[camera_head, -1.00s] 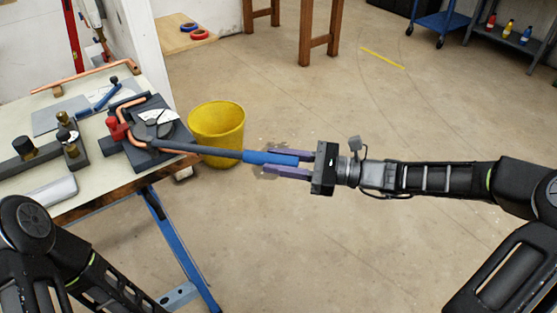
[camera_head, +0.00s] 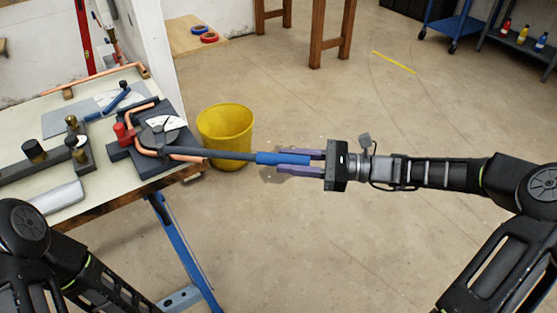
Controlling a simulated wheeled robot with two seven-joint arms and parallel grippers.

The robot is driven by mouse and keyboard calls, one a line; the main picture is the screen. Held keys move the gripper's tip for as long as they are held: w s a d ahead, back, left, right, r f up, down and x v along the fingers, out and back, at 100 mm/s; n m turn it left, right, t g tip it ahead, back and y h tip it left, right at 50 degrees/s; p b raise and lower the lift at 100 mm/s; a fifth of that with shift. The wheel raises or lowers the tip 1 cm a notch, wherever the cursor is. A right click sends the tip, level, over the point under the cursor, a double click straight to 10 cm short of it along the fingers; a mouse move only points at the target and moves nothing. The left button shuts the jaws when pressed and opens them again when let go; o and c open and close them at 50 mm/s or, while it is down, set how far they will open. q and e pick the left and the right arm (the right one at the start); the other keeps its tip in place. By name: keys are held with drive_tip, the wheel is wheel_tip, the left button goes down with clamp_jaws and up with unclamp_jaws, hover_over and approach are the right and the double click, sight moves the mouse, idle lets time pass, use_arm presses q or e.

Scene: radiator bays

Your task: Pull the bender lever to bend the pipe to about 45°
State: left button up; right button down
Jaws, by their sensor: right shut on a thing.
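The pipe bender (camera_head: 153,135) is a dark block with a red knob on the workbench at left. A white angle scale (camera_head: 171,122) shows on it. A copper pipe (camera_head: 136,128) sits in the bender and is bent. Its lower leg runs right beside the lever and ends near the bench edge. The grey lever (camera_head: 225,154) reaches right past the bench edge and has a blue grip (camera_head: 272,158). My right gripper (camera_head: 287,161) is shut on the blue grip with its purple fingers. My left gripper is out of view; only its arm shows at lower left.
A yellow bucket (camera_head: 225,137) stands on the floor just behind the lever. Another copper pipe (camera_head: 100,80) lies at the back of the workbench (camera_head: 105,189). A clamp block with black knobs (camera_head: 36,152) stands at left. The floor right of the bench is mostly open.

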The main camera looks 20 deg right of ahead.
drive_tip(key=shift+w+d, duration=0.1)
drive_tip(key=shift+d, duration=0.05)
drive_tip(key=shift+r, duration=0.1)
drive_tip(key=c, duration=1.1)
unclamp_jaws()
drive_tip(key=shift+v, duration=3.95)
